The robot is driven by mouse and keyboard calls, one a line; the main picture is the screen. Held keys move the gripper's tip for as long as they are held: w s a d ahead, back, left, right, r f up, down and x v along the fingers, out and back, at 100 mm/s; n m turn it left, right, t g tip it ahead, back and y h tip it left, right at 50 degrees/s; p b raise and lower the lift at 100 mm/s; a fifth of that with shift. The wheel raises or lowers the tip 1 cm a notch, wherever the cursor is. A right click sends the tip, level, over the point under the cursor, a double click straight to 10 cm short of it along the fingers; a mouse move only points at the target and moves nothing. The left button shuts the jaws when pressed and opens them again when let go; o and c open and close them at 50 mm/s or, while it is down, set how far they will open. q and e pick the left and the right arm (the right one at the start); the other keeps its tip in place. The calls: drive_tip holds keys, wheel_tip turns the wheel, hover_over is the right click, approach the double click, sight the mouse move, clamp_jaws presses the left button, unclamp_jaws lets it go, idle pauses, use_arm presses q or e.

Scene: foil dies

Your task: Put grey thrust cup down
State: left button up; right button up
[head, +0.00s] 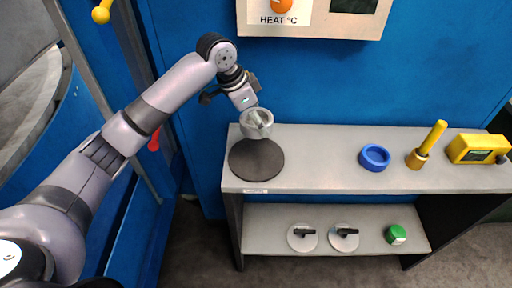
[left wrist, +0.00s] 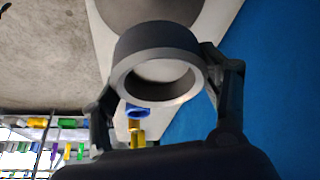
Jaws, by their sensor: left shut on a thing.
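The grey thrust cup (head: 257,130) is a short, open grey ring held in my left gripper (head: 254,113). In the head view it appears at the far edge of a round dark pad (head: 256,160) on the upper shelf's left end. In the left wrist view the cup (left wrist: 150,48) sits between the two fingers of my left gripper (left wrist: 162,72), its opening facing the camera. Part of the dark pad (left wrist: 150,10) shows beyond it. I cannot tell whether the cup touches the shelf. My right gripper is not in view.
The grey upper shelf (head: 318,160) is clear right of the pad, up to a blue ring (head: 374,165). Beyond are a brass piece with a yellow handle (head: 427,145) and a yellow device (head: 477,149). A heat panel (head: 310,20) hangs above on the blue wall.

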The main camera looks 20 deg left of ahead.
sight(242, 129)
use_arm(q)
wheel_tip(242, 129, down, 8)
drive_tip(key=shift+r+p, duration=0.1)
drive_tip(key=shift+p, duration=0.45)
drive_tip(key=shift+f+p, duration=0.35)
drive_tip(key=shift+f, duration=1.85)
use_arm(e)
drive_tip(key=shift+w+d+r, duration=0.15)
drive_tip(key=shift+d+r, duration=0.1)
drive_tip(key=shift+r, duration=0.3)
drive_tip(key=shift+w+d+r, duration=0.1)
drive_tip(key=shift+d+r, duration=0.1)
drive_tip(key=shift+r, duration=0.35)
use_arm(q)
drive_tip(key=o, duration=1)
drive_tip(key=shift+f, duration=0.2)
drive_tip(key=shift+c, duration=0.2)
drive_tip(key=o, duration=0.5)
drive_tip(key=shift+c, duration=0.2)
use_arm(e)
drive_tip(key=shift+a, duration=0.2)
use_arm(q)
drive_tip(key=b+v, duration=0.1)
drive_tip(key=v, duration=1.1)
drive_tip(key=shift+r+b, duration=0.2)
drive_tip(key=shift+b, duration=0.2)
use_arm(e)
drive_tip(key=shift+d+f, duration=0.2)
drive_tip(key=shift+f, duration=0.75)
